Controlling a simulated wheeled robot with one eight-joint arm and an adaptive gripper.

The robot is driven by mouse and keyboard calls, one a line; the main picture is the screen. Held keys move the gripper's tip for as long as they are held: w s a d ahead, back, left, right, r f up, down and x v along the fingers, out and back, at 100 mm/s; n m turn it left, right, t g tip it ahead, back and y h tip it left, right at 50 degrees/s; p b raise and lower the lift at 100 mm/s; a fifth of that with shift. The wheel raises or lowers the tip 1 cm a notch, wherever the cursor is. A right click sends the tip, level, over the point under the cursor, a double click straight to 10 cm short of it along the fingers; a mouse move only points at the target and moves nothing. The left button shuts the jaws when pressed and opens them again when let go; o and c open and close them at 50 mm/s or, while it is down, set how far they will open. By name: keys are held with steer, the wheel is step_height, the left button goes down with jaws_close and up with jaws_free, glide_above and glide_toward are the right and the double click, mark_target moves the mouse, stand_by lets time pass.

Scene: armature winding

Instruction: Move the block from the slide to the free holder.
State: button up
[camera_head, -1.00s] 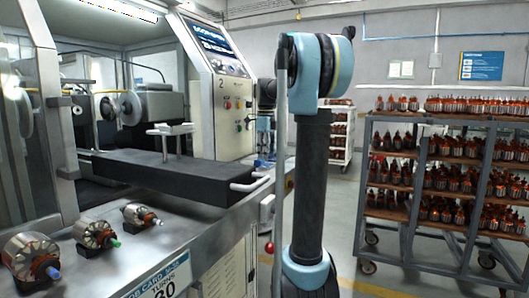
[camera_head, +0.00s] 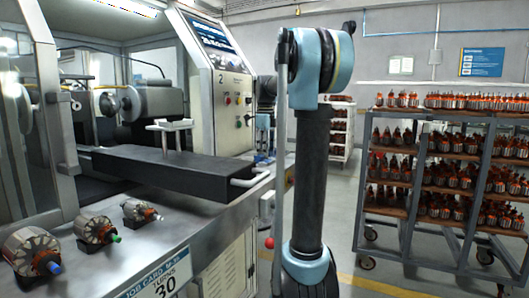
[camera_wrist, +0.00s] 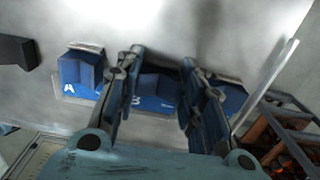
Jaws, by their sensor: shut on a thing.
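My gripper (camera_wrist: 161,60) shows in the wrist view, its two fingers on either side of a dark blue block (camera_wrist: 158,82) and shut on it. Behind and around the fingers is a row of blue holders on a pale surface. The holder marked A (camera_wrist: 80,72) is left of my gripper and has a grey top edge. The letter B shows between the fingers. Another blue part (camera_wrist: 235,98) is partly hidden behind the right finger. I cannot tell whether the held block touches a holder.
A black bed (camera_head: 175,172) with a small white stand (camera_head: 170,126) juts from the machine. Several armatures (camera_head: 95,228) lie on the bench by a job card (camera_head: 160,280). Loaded rack shelves (camera_head: 450,160) stand at the right. Floor between is clear.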

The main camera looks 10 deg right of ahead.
steer(key=shift+f, duration=0.1)
jaws_close()
steer(key=shift+f, duration=0.2)
steer(key=shift+f, duration=0.2)
steer(key=o, duration=0.9)
jaws_free()
steer(key=o, duration=0.3)
steer(key=shift+w+d, duration=0.1)
steer(key=shift+r, duration=0.15)
